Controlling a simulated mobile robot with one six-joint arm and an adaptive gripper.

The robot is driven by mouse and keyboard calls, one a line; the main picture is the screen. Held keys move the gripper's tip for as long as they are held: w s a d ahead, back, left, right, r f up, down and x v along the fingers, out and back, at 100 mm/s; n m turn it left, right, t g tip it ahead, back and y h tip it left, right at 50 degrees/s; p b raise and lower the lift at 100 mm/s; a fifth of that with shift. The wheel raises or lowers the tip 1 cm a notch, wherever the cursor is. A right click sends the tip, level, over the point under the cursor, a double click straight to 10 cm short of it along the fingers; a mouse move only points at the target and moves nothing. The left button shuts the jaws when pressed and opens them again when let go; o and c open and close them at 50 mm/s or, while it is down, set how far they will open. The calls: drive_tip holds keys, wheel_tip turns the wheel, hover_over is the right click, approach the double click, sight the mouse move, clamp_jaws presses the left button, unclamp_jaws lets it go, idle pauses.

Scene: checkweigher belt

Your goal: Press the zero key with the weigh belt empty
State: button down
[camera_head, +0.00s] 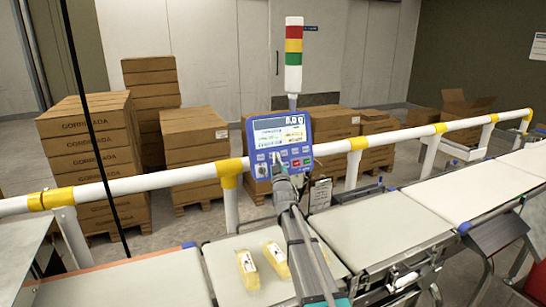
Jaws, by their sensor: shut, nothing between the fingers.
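The blue weighing terminal (299,162) stands on a post behind the belts. Its lit display (281,120) seems to read 0.0 g, too small to be sure. Two yellow packs, one left (247,268) and one right (275,262), lie on a belt section (222,262) below my arm. The belt section to its right (375,228) is empty.
A white guard rail with yellow joints (400,136) runs behind the belts. Stacked cartons (90,150) stand behind it. A red, yellow and green signal tower (293,55) rises above the terminal. The left belt (125,285) and far right belt (480,190) are bare.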

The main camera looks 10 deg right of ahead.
drive_tip(key=shift+s+d+r+p, duration=0.2)
drive_tip(key=shift+s+r+p, duration=0.05)
drive_tip(key=shift+s, duration=0.55)
drive_tip(key=shift+s+d+r+p, duration=0.2)
drive_tip(key=shift+s, duration=0.55)
drive_tip(key=shift+s+d+r+p, duration=0.2)
drive_tip(key=shift+s+r+p, duration=0.05)
drive_tip(key=shift+s, duration=0.55)
drive_tip(key=shift+s, duration=0.1)
